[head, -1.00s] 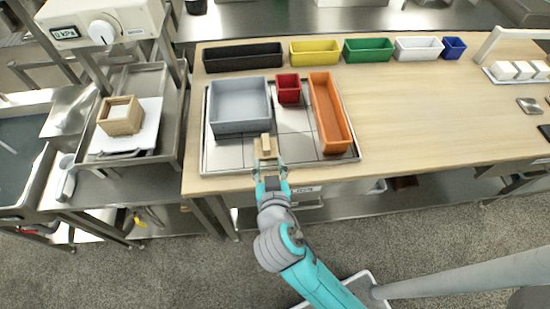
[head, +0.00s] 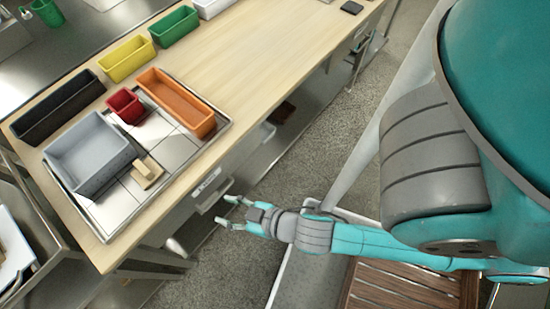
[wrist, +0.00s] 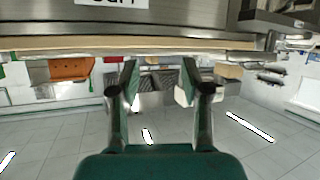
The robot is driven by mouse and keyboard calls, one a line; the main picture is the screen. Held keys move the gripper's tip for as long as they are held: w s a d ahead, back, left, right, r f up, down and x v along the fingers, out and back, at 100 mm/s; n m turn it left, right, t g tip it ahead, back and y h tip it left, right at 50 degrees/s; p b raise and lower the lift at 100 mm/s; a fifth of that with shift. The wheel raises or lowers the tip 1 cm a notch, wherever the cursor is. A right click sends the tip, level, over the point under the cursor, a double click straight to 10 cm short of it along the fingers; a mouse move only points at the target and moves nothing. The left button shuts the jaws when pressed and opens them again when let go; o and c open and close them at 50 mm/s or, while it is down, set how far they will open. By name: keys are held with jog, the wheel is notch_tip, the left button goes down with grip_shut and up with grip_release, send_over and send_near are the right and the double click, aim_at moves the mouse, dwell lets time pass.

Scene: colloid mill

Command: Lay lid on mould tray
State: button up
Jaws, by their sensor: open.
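A small light-wood lid (head: 147,173) with a raised grip block lies on the shallow metal tray (head: 113,231), beside the grey bin's near right corner. My gripper (head: 228,211) is open and empty, out past the table's front edge and apart from the lid. In the wrist view my gripper (wrist: 160,80) also shows open, with nothing between the fingers. At the left edge of the head view, a white board (head: 14,240) is cut off, with a sliver of wood on it. The square wooden mould seen there earlier is mostly out of view.
The grey bin (head: 88,150), red bin (head: 125,106) and orange bin (head: 176,102) stand on the metal tray. Black (head: 57,108), yellow (head: 127,58) and green (head: 174,27) bins line the table's back. The tabletop right of the tray is clear. A drawer handle (head: 212,197) is near my gripper.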

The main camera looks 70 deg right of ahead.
jog(key=s+d+r, duration=0.1)
jog(key=s+r, duration=0.2)
jog(key=s, duration=0.4)
jog(key=s+d+r+m+t, duration=0.1)
jog(key=s+r, duration=0.2)
jog(key=s, duration=0.5)
